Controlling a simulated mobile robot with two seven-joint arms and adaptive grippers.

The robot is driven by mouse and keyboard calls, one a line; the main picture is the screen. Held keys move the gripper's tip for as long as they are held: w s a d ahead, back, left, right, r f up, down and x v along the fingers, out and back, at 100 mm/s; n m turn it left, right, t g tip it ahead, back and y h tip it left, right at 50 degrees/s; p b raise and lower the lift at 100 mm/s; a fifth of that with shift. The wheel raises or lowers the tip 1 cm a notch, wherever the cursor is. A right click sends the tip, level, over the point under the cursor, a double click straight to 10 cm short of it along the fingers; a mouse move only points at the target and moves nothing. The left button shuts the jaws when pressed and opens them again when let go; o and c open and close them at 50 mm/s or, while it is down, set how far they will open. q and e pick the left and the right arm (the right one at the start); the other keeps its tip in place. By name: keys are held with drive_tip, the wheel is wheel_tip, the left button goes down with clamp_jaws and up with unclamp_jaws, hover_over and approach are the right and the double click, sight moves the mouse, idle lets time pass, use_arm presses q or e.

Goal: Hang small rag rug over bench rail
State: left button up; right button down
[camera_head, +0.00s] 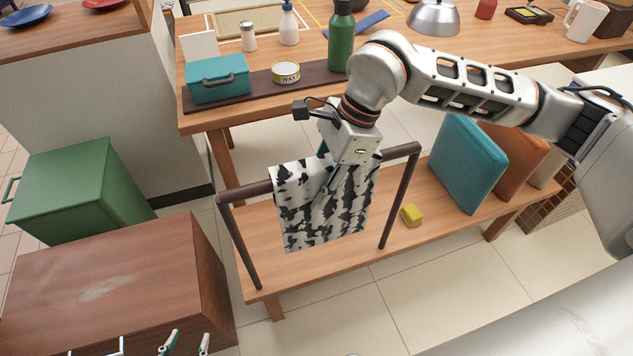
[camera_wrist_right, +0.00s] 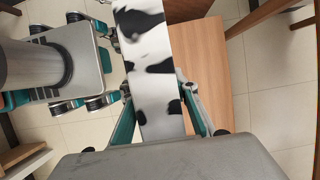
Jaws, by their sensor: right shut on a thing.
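The small rag rug (camera_head: 300,220), white with black cow-like patches, hangs at the dark bench rail (camera_head: 400,153), its upper edge at the bar and its front part hanging down. Whether any of it lies behind the bar is hidden. My right gripper (camera_head: 325,185) points down at the rail and is shut on the rug. In the right wrist view, the rug (camera_wrist_right: 150,70) runs between the teal fingers of that gripper (camera_wrist_right: 160,105). My left gripper (camera_head: 187,343) shows only its fingertips at the bottom edge, apart and empty, far from the rug.
The rail's posts stand on a low wooden bench (camera_head: 330,262) with a yellow block (camera_head: 411,215) and upright teal (camera_head: 468,165) and orange (camera_head: 520,155) cases. A brown box (camera_head: 120,280) and green box (camera_head: 75,185) stand left. A cluttered table (camera_head: 210,118) is behind.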

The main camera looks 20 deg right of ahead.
drive_tip(key=c, duration=1.5)
unclamp_jaws()
drive_tip(key=v, duration=1.2)
drive_tip(key=shift+s, duration=0.15)
